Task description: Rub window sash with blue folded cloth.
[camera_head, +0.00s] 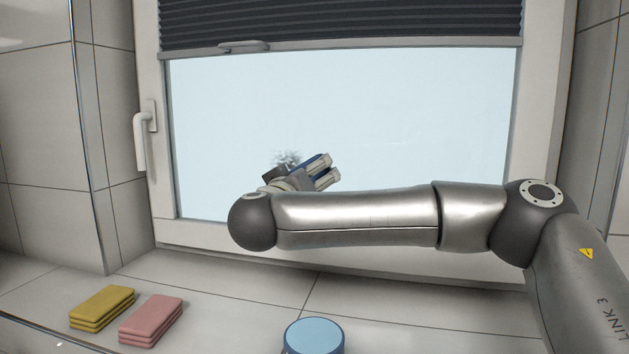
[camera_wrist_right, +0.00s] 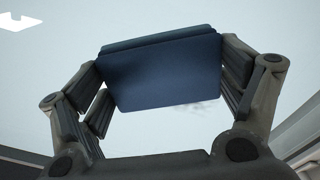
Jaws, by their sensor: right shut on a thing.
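The window sash (camera_head: 543,110) is a pale frame around a light blue pane (camera_head: 400,100), with a white handle (camera_head: 143,140) on its left side. My right gripper (camera_head: 326,172) is in front of the lower pane, shut on the blue folded cloth (camera_wrist_right: 165,70). The cloth spans between both fingers in the right wrist view. In the head view it is mostly hidden by the fingers. I cannot tell whether it touches the glass. My left gripper is out of view.
A yellow folded cloth (camera_head: 102,307) and a pink folded cloth (camera_head: 151,320) lie on the tiled sill at left. A round blue-topped object (camera_head: 314,337) stands at the front middle. A dark pleated blind (camera_head: 340,22) covers the window's top.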

